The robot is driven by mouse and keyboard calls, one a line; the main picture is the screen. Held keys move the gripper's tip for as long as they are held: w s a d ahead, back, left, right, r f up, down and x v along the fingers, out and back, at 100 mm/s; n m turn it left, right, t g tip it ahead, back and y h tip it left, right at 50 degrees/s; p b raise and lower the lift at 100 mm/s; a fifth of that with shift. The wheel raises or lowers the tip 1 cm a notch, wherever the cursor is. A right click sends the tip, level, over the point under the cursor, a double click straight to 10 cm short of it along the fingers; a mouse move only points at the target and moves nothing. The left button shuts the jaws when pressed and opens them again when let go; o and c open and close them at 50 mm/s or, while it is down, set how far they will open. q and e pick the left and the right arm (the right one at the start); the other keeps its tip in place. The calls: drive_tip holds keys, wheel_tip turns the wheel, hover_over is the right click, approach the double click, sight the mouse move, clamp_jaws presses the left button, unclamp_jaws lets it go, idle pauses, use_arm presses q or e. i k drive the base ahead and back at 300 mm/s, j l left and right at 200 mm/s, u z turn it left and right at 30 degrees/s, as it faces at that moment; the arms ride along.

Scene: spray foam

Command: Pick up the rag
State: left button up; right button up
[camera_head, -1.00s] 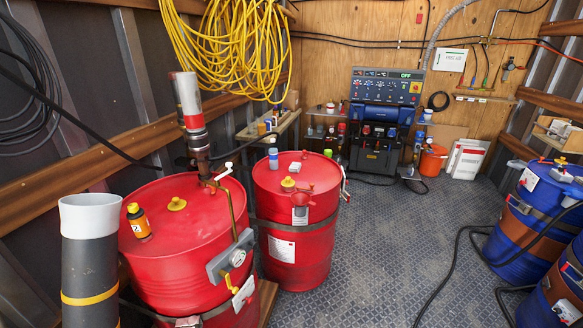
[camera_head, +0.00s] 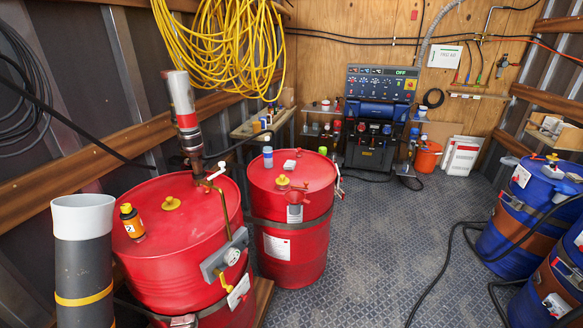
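No rag can be told for certain. A small white item (camera_head: 290,165) lies on top of the smaller-looking red drum (camera_head: 300,248) in the middle; it is too small to tell whether it is folded cloth. A blue-and-white can (camera_head: 268,158) stands at that drum's back left rim. A yellow cap and a red fitting are also on its lid.
A nearer red drum (camera_head: 180,262) carries a yellow-and-black bottle (camera_head: 132,222) and an upright pump (camera_head: 184,115). Blue drums (camera_head: 520,240) with hoses stand right. The metal floor (camera_head: 380,250) between is largely clear.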

sight(290, 165)
drive_tip(key=l, duration=0.5)
drive_tip(key=i+l, duration=0.15)
drive_tip(key=l, duration=0.15)
drive_tip(key=i+l, duration=0.15)
drive_tip(key=l, duration=0.15)
drive_tip(key=i+l+u, duration=0.1)
drive_tip(key=l, duration=0.25)
drive_tip(key=i+l, duration=0.6)
drive_tip(key=l, duration=0.25)
drive_tip(key=i+l+u, duration=0.1)
drive_tip(key=i+l, duration=0.45)
drive_tip(key=l, duration=0.25)
drive_tip(key=i+l, duration=0.3)
drive_tip(key=l, duration=0.15)
